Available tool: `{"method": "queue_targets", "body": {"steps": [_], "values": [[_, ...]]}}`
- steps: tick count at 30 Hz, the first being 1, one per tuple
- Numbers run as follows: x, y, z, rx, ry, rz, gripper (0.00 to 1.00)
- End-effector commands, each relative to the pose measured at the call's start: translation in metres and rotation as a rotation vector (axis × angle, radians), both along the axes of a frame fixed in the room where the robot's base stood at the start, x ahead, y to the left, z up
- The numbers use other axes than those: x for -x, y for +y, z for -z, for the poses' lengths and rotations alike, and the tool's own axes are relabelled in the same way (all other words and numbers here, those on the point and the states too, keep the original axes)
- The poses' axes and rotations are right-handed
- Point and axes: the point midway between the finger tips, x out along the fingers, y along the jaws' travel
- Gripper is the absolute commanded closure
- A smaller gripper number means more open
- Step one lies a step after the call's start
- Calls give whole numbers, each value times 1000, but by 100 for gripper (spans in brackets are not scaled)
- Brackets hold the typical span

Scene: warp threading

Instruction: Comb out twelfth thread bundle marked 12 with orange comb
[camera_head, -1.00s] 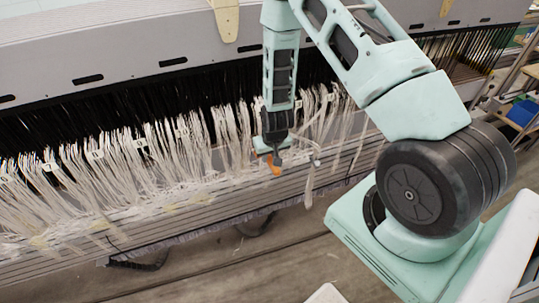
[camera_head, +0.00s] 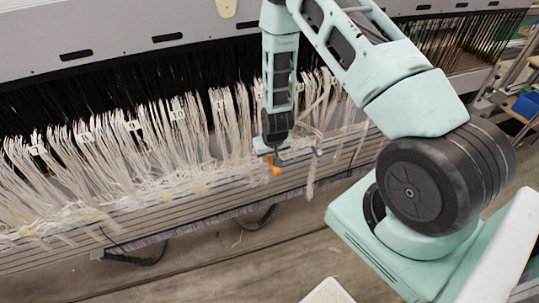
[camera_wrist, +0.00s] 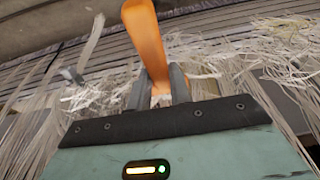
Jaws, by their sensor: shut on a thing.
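My gripper (camera_head: 272,157) points down in front of the row of threads. It is shut on the orange comb (camera_head: 276,168). The comb also shows in the wrist view (camera_wrist: 146,40), standing out between the two dark fingers; its far end is cut off at the top edge there. White thread bundles (camera_head: 165,135) hang in a long row from the dark harness, with small numbered tags (camera_head: 178,114) on them. The tag numbers are too small to read surely, so I cannot tell which bundle is 12. The comb appears apart from the threads.
A grey ribbed beam (camera_head: 130,225) runs below the thread row. A grey machine panel (camera_head: 120,40) with dark slots lies behind. A loose strand (camera_head: 311,178) hangs over the beam right of my gripper. Wooden floor (camera_head: 250,270) in front is mostly clear.

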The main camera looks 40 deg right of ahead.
Motion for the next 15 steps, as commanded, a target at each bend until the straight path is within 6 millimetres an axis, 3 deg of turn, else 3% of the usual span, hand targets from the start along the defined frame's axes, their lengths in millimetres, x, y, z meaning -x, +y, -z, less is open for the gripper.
{"method": "queue_targets", "body": {"steps": [4, 15], "values": [[0, 0, 22, -1, 2, 0, 100], [-2, -1, 42, 0, 1, 0, 100]]}}
